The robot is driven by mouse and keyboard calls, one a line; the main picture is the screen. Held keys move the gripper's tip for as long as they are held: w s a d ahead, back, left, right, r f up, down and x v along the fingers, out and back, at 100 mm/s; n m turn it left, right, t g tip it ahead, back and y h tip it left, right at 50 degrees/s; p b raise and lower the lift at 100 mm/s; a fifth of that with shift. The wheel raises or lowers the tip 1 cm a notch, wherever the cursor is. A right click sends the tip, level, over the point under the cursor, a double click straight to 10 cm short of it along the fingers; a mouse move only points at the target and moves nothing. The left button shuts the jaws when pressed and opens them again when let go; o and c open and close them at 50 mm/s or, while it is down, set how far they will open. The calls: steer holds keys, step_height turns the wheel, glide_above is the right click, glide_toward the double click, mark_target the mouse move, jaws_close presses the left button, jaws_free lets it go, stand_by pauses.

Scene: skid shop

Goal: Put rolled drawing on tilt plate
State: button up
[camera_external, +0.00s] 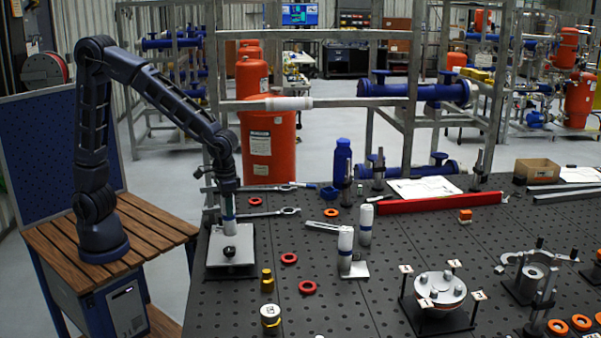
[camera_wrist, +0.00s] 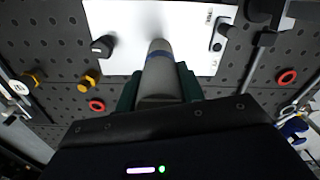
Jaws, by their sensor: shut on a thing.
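My gripper (camera_external: 228,190) is shut on a rolled drawing (camera_external: 229,226), a pale upright cylinder with a blue band. In the wrist view, my gripper (camera_wrist: 158,90) has its dark green fingers on both sides of the rolled drawing (camera_wrist: 157,68), whose far end points onto the white plate. The tilt plate (camera_external: 215,258) is a pale square plate with a black knob, at the table's left end. It fills the upper middle of the wrist view as a white sheet (camera_wrist: 130,22) with black knobs. I cannot tell whether the roll's lower end touches the plate.
Two white cylinders (camera_external: 365,224) stand right of the plate, one on a small base. Wrenches (camera_external: 270,212) lie behind it. Red rings (camera_external: 289,259) and yellow-topped fittings (camera_external: 267,281) lie to its right. A round fixture (camera_external: 440,290) stands front right.

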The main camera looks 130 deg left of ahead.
steer(key=shift+f, duration=1.7)
steer(key=o, duration=1)
steer(key=shift+f, duration=0.1)
step_height(320, 180, up, 12)
steer(key=shift+r, duration=0.2)
steer(key=s+d+r+m+t, duration=0.1)
steer(key=s+d+r+m, duration=0.25)
steer(key=d, duration=0.35)
steer(key=s+d+r+m+t, duration=0.1)
steer(key=s+d+r+m, duration=0.1)
steer(key=s+d, duration=0.4)
steer(key=shift+s+d+f+m+t, duration=0.2)
steer(key=shift+s+d+m+t, duration=0.25)
steer(key=shift+s+d+m, duration=1.15)
steer(key=shift+s+d+f+m+t, duration=0.2)
steer(key=shift+s+d+m+t, duration=0.3)
steer(key=shift+s+d, duration=2.1)
steer(key=shift+s+d+f+m+t, duration=0.3)
steer(key=shift+s+d+m, duration=1.05)
steer(key=shift+s, duration=1.3)
